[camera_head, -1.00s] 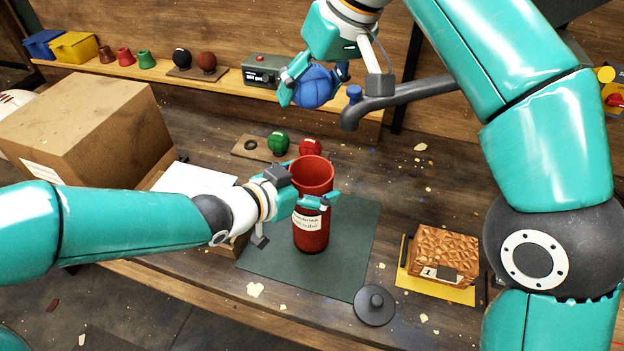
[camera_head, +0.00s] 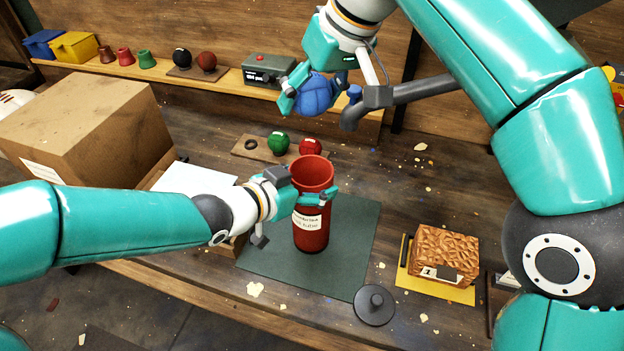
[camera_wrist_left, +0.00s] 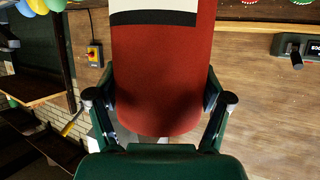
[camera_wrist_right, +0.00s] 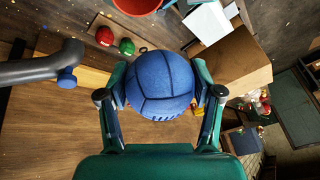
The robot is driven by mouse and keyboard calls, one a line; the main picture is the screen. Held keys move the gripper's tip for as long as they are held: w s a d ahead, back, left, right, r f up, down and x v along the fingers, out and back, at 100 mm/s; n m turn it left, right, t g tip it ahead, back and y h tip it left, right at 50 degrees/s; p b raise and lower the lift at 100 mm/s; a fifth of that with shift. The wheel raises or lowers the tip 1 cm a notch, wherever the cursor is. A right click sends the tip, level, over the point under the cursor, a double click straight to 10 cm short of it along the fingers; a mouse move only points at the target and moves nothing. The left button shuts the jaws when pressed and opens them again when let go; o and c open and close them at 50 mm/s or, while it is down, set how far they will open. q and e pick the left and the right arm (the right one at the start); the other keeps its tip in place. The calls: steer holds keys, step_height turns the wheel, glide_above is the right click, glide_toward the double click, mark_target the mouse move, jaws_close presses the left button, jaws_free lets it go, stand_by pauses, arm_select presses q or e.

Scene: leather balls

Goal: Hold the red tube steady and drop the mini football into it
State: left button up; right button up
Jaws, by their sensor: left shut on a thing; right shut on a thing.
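The red tube (camera_head: 312,230) stands upright on a dark green mat (camera_head: 355,240), its open top facing up. My left gripper (camera_head: 316,198) is shut around the tube's upper part, and the left wrist view shows the tube (camera_wrist_left: 165,80) between both fingers. My right gripper (camera_head: 318,92) is shut on a blue panelled ball (camera_head: 316,97), the mini football, and holds it in the air above and behind the tube. The right wrist view shows the ball (camera_wrist_right: 160,85) between the fingers, with the tube's rim (camera_wrist_right: 138,5) at the top edge.
A dark tap-like pipe (camera_head: 400,95) is close right of the ball. Green (camera_head: 278,143) and red (camera_head: 310,147) balls sit on a board behind the tube. A round black lid (camera_head: 374,305) lies in front, with a brown textured block (camera_head: 443,253) to the right. A cardboard box (camera_head: 90,130) stands left.

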step_height(320, 180, down, 12)
steer(key=shift+r, duration=0.25)
stand_by(1.1)
steer(key=o, duration=1.3)
arm_select(q)
steer(key=o, duration=1.5)
arm_select(e)
steer(key=v, duration=1.2)
arm_select(q)
steer(key=shift+a, duration=0.1)
